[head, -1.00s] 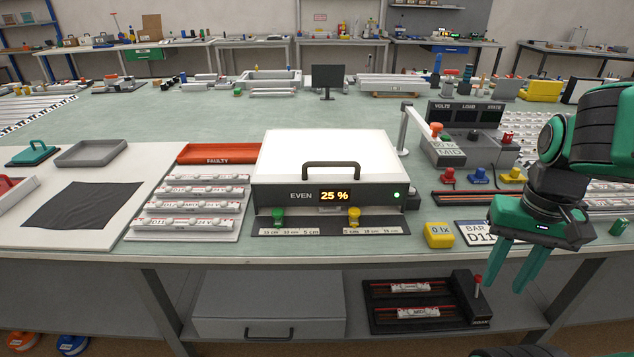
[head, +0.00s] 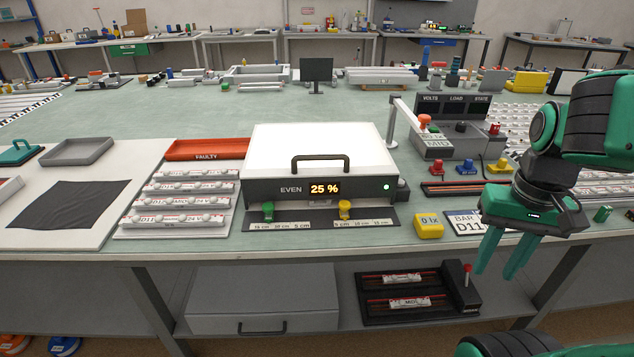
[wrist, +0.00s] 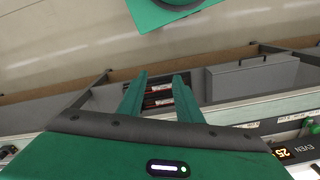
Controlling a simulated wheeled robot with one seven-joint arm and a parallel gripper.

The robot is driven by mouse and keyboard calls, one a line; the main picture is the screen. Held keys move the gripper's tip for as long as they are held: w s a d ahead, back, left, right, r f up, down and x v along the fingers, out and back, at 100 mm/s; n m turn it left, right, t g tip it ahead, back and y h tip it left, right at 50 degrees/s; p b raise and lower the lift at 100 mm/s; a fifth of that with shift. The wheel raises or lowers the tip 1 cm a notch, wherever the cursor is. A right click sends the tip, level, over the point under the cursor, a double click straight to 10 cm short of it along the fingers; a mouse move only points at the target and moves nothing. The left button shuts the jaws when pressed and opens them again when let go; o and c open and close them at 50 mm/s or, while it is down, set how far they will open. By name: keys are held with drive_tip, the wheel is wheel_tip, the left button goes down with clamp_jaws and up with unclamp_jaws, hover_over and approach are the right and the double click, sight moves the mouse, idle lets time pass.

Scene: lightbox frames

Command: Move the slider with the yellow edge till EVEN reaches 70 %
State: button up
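The lightbox (head: 320,146) stands on the bench with a white top and a dark handle. Its front display (head: 325,188) reads EVEN 25 %, and a green light glows beside it. Below the front are two sliders over scales in cm: a green-knobbed one (head: 267,211) on the left and a yellow-knobbed one (head: 345,209) on the right. The yellow knob is near the 5 cm end of its scale. My gripper (head: 497,262) is open and empty, in front of the bench edge, right of the lightbox. In the wrist view its fingers (wrist: 160,95) are apart, with the display at lower right.
A yellow 0 lx meter (head: 428,226) and a BAR D11 plate (head: 468,222) lie between the lightbox and my gripper. A post with an arm (head: 408,120) stands right of the lightbox. A shelf below holds a grey case (head: 262,300) and a dark rack (head: 410,296).

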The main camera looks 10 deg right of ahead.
drive_tip(key=w+a+r+n+t, duration=0.2)
drive_tip(key=w+a+n, duration=0.2)
drive_tip(key=w, duration=0.9)
drive_tip(key=n+t+y, duration=0.1)
drive_tip(key=n+t, duration=0.1)
drive_tip(key=n, duration=0.2)
approach(345, 203)
drive_tip(key=x, duration=0.8)
clamp_jaws()
